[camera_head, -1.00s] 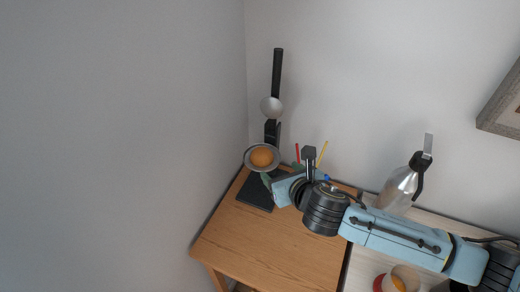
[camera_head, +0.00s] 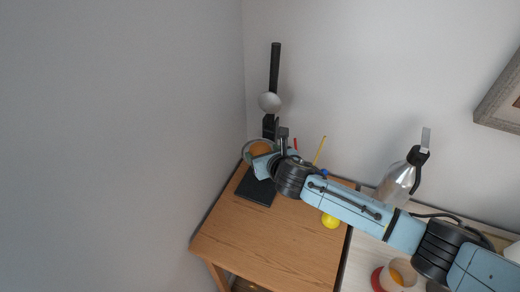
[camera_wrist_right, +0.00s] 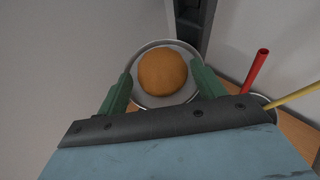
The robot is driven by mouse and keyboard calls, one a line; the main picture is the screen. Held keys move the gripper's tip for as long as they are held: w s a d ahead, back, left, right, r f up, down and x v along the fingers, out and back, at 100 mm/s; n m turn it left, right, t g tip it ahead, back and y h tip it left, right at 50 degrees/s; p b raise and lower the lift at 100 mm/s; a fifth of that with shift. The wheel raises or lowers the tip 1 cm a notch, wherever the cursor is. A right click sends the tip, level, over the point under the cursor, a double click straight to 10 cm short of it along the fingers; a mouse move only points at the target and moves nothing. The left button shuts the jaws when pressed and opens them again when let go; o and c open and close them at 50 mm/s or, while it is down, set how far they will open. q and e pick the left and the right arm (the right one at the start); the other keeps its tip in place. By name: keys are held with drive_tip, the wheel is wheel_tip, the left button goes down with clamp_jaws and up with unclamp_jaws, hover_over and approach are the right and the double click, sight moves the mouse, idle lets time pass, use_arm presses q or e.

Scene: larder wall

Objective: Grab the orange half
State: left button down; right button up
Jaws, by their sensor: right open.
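The orange half (camera_head: 260,148) shows its rounded orange side and sits in a round metal dish (camera_head: 246,153) on a dark upright stand (camera_head: 268,127). In the right wrist view the orange half (camera_wrist_right: 163,73) lies in the dish (camera_wrist_right: 150,101), ahead of my right gripper. My right gripper (camera_wrist_right: 162,80) is open, with one green finger at the left and one at the right of the orange half. I cannot tell whether they touch the dish. In the head view my right gripper (camera_head: 260,158) partly covers the dish. My left gripper is not in view.
A white rounded part (camera_head: 270,102) and a black handle (camera_head: 275,65) rise above the dish near the wall. Red and yellow sticks (camera_wrist_right: 257,72) stand close at the right. A metal bottle (camera_head: 396,184) stands right.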

drive_tip(key=shift+x, duration=0.8)
drive_tip(key=shift+c, duration=0.5)
drive_tip(key=c, duration=0.5)
drive_tip(key=shift+r, duration=0.1)
drive_tip(key=shift+c, duration=0.2)
